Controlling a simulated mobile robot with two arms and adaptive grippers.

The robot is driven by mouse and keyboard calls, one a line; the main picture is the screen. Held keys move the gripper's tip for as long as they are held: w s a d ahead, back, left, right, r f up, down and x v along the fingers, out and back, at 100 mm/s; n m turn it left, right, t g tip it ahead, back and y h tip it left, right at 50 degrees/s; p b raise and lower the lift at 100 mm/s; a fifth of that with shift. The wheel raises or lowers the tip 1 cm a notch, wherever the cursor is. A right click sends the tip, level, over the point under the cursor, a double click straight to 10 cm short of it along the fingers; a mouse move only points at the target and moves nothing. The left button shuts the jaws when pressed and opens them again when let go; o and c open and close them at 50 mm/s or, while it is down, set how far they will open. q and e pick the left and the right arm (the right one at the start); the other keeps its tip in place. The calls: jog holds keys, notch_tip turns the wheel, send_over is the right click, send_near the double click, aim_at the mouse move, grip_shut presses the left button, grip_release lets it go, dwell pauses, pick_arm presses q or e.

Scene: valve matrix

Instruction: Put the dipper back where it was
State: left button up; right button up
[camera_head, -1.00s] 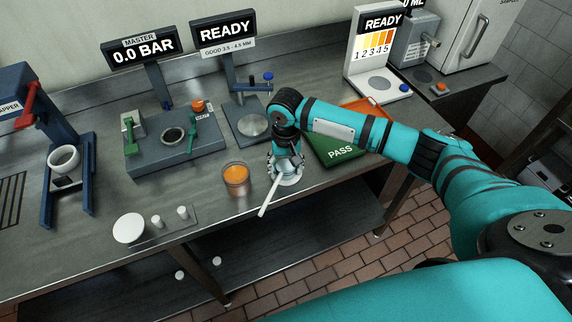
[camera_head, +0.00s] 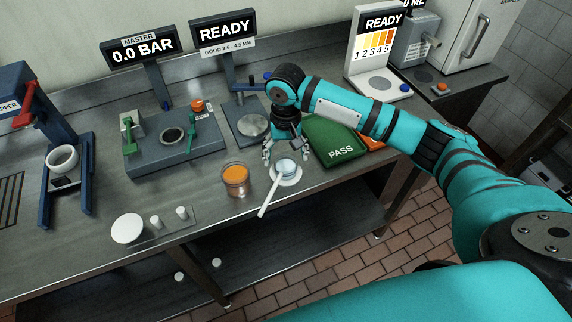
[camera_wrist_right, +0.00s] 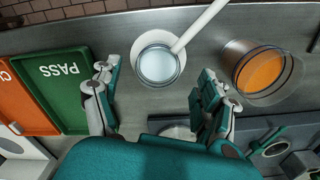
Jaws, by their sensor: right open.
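The dipper (camera_head: 268,198) is a small cup with a long white handle. Its cup rests on a round white saucer-like rest (camera_head: 292,181) on the bench, and its handle points toward the bench's front edge. In the right wrist view the dipper cup (camera_wrist_right: 158,64) holds pale liquid and lies ahead of the fingers, apart from them. My right gripper (camera_head: 286,153) is open and empty, just behind and above the cup. It also shows in the right wrist view (camera_wrist_right: 155,82) with its fingers spread wide. My left gripper is not in view.
A glass of orange liquid (camera_head: 236,180) stands close left of the dipper. A green PASS tray (camera_head: 330,135) lies right of my gripper, overlapping an orange tray (camera_head: 372,141). A round white disc (camera_head: 127,228) sits at the front left. Display stands and fixtures line the back.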

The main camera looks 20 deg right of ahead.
notch_tip(320, 180, up, 7)
jog(key=shift+f+b, duration=0.2)
jog(key=shift+b, duration=0.15)
